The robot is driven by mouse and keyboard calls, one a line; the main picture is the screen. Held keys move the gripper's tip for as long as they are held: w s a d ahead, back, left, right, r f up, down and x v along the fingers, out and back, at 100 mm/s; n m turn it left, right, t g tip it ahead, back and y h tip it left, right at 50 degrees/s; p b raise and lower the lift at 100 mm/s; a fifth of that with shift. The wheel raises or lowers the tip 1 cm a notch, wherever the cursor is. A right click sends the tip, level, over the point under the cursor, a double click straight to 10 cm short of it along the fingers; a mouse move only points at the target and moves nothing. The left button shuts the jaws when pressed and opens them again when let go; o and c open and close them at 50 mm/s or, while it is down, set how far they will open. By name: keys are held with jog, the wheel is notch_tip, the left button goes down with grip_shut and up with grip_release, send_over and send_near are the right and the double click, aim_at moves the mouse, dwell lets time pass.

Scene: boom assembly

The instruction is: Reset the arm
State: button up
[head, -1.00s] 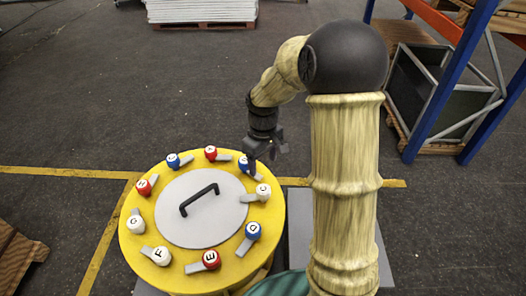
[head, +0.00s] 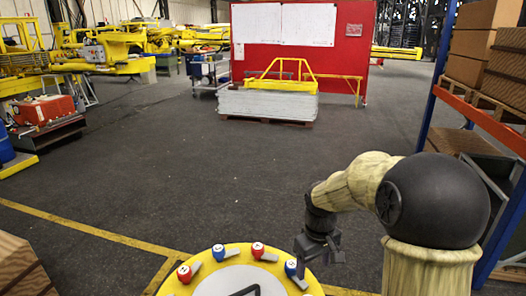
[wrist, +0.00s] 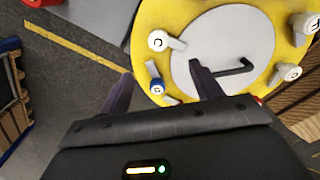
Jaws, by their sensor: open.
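My gripper (head: 318,252) is at the end of my arm, just above the right part of the round yellow table's rim (head: 236,252) in the head view. In the wrist view my gripper (wrist: 160,88) has its two dark fingers spread with nothing between them. The yellow table (wrist: 150,22) lies beyond the fingers, with lettered knobs around its rim, a grey centre disc (wrist: 235,30) and a black handle (wrist: 232,70). A blue knob (wrist: 157,88) appears between the fingertips but below them. In the head view the lower part of the table is cut off.
A rack with blue posts and orange beams (head: 478,115) holds boxes at the right. A pallet stack (head: 268,103) stands before a red board (head: 350,60) at the back. Yellow machines (head: 100,55) are at the far left. The middle floor is clear.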

jog(key=s+f+m+t, duration=0.2)
jog(key=s+m, duration=0.3)
jog(key=s, duration=0.8)
jog(key=shift+s+a+f, duration=0.15)
jog(key=shift+s+f, duration=0.05)
jog(key=shift+f, duration=0.05)
dwell(0.6)
